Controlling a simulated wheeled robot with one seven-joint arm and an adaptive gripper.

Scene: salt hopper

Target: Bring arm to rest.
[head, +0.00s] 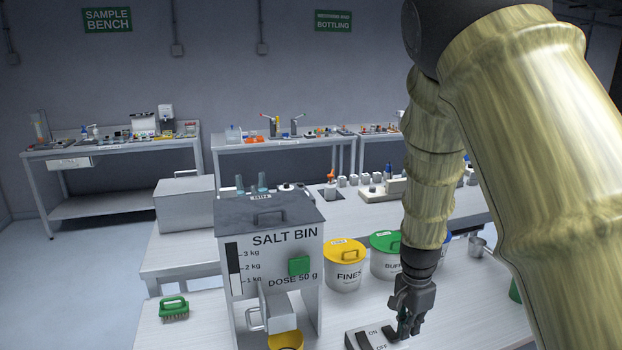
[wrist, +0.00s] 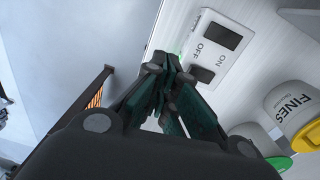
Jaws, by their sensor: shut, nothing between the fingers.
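My arm reaches down from the upper right in the head view, and my gripper (head: 405,332) is at its lower end, pointing down beside a grey ON/OFF switch box (head: 358,340). The fingers are shut and hold nothing. In the wrist view my gripper (wrist: 168,82) shows its fingertips together at the edge of the switch box (wrist: 222,28), near its dark rocker. Whether the fingertips touch the box cannot be told.
The salt bin (head: 268,235) stands left of my gripper, with a yellow cup (head: 286,341) under its spout. The fines tub (head: 344,268) and green-lidded tub (head: 385,262) stand behind my gripper. A green brush (head: 174,308) lies at left. Bare bench shows between the bin and switch box.

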